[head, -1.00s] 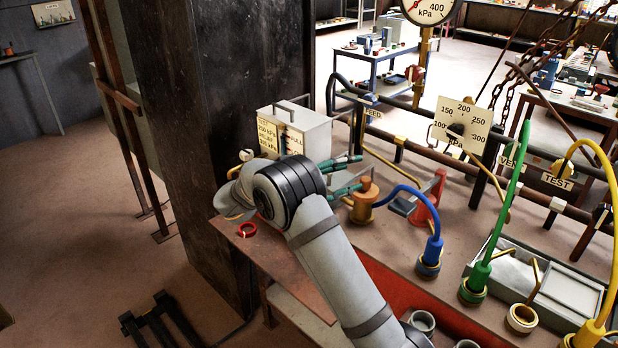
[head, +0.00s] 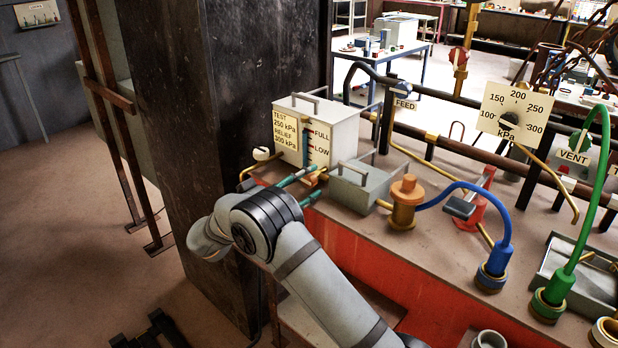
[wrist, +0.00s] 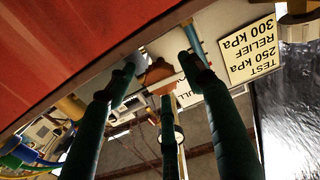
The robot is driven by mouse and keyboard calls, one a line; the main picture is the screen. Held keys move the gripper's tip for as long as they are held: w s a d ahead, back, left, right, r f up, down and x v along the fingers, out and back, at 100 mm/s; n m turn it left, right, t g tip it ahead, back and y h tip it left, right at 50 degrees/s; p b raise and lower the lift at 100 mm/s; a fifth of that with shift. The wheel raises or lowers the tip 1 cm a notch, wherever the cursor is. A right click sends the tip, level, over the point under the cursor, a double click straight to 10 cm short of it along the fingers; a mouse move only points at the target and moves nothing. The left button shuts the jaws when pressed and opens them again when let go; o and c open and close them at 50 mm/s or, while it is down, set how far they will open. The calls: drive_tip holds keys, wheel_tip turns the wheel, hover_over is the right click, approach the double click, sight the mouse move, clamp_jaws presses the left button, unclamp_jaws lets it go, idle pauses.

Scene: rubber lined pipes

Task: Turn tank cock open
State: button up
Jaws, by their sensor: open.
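The tank is a grey box (head: 340,128) with FULL and LOW level marks and a TEST/RELIEF label, standing at the bench's back left. A small orange-brown piece (head: 311,181), which looks like the tank cock, sits low at the tank's front. In the wrist view the orange-brown piece (wrist: 156,73) shows beyond and between the fingertips. My gripper (head: 317,181) has dark green fingers, spread open, reaching in at the tank's foot. In the wrist view my gripper (wrist: 160,75) holds nothing; I cannot tell whether a finger touches the piece. The fingers partly hide it in the head view.
A grey lidded box (head: 362,184) stands close right of the fingers. An orange-brown fitting (head: 403,203) with a blue hose is farther right. A white knob (head: 262,153) on a brass pipe is left of the tank. A dark column (head: 225,120) rises behind my arm.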

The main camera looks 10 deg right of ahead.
drive_tip(key=shift+x, duration=1.05)
drive_tip(key=shift+c, duration=1.3)
drive_tip(key=c, duration=0.9)
drive_tip(key=shift+f, duration=0.1)
